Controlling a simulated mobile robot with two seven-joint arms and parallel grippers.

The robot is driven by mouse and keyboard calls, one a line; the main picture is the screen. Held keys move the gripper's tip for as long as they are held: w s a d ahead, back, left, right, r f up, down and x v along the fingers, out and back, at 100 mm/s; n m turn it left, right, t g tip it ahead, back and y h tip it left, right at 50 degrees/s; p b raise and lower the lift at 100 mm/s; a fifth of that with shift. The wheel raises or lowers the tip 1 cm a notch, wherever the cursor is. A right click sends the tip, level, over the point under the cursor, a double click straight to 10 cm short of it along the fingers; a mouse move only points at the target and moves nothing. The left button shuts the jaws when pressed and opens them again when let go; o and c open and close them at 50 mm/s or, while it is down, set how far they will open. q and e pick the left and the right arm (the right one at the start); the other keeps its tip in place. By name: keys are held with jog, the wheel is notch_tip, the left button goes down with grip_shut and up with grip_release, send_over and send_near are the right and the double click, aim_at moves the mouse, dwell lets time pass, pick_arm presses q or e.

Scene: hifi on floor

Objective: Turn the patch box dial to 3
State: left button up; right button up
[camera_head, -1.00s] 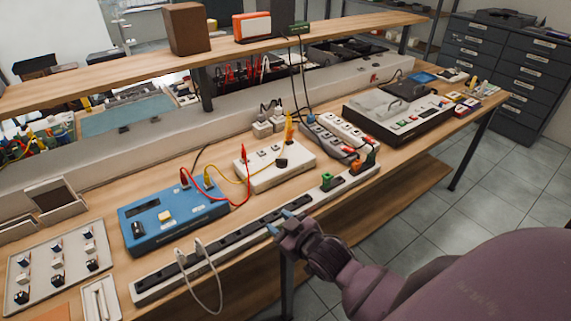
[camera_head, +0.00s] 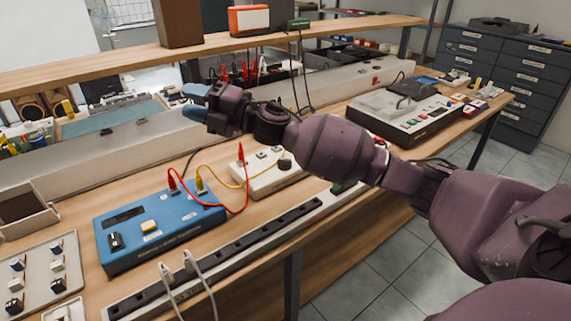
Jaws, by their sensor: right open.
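The patch box appears to be the white box (camera_head: 262,184) on the bench, with a black round dial (camera_head: 285,163) on its top. My right arm crosses in front of and above its right part, hiding that side. The dial's pointer and numbers are too small to read. My right gripper (camera_head: 190,101), with blue fingertips, is open and empty. It is raised in the air up and left of the white box, well apart from the dial. My left gripper is not in view.
A blue device (camera_head: 160,228) stands left of the white box, joined to it by red and yellow cables. A long power strip (camera_head: 240,245) runs along the front edge. A shelf (camera_head: 90,68) spans above the back. A grey-topped device (camera_head: 400,118) stands at the right.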

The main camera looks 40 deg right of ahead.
jog(key=w+n+g+b, duration=0.3)
jog(key=n+g, duration=0.3)
jog(key=n, duration=0.3)
jog(key=n+g+h+b, duration=0.2)
jog(key=n+g+h, duration=0.5)
jog(key=h, duration=0.8)
send_over(290, 160)
notch_tip(290, 160, down, 13)
jog(key=g, duration=0.1)
jog(key=shift+m, duration=0.3)
notch_tip(290, 160, down, 8)
jog(key=shift+f+b, duration=0.15)
jog(key=shift+b, duration=0.4)
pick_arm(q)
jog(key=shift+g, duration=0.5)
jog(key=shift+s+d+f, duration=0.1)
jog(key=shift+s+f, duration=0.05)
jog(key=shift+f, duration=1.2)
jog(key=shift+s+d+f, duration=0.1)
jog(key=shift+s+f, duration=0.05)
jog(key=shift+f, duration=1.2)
pick_arm(e)
jog(key=shift+f, duration=0.85)
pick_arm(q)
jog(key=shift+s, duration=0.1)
pick_arm(e)
jog(key=shift+c, duration=0.3)
